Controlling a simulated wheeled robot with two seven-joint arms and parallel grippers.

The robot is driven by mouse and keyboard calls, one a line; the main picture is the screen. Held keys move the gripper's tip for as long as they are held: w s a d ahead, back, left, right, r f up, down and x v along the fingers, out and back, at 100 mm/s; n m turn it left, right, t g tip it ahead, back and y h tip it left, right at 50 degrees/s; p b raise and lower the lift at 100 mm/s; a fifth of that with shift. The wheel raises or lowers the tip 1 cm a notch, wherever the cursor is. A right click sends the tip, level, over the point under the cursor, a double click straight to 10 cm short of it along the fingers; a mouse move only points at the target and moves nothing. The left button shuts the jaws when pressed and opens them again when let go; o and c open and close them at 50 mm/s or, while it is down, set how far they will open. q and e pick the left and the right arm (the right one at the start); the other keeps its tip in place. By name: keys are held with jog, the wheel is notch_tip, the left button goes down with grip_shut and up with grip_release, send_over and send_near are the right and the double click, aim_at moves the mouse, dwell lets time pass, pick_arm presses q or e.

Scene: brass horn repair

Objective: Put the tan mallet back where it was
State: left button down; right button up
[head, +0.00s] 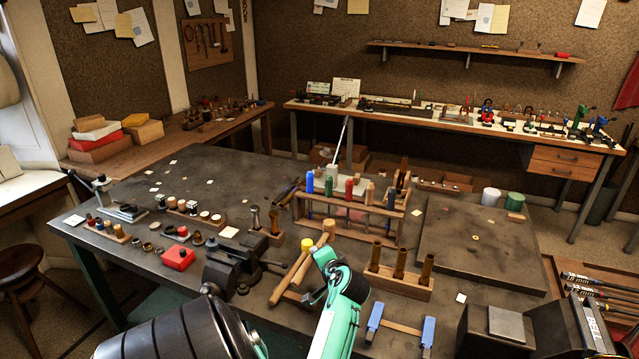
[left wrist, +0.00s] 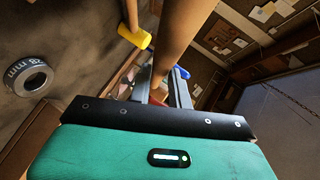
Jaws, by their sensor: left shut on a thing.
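My right gripper is not in view.
A wooden rack of colored-handled tools (head: 350,205) stands behind the mallets. A block with brown upright tubes (head: 402,275) is to the right, and a dark vise (head: 235,262) to the left. The table's far left (head: 190,165) has free room.

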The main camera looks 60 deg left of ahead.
pick_arm(q)
notch_tip(320, 180, down, 10)
jog(key=shift+f+p, duration=0.1)
jog(key=shift+p, duration=0.5)
jog(key=c, duration=1.3)
grip_release()
jog(key=shift+d, duration=0.1)
jog(key=shift+d, duration=0.3)
jog(key=b+v, duration=0.2)
jog(key=v, duration=0.4)
jog(key=shift+s+d+r+b, duration=0.1)
jog(key=shift+d+r+b, duration=0.2)
jog(key=shift+d, duration=0.05)
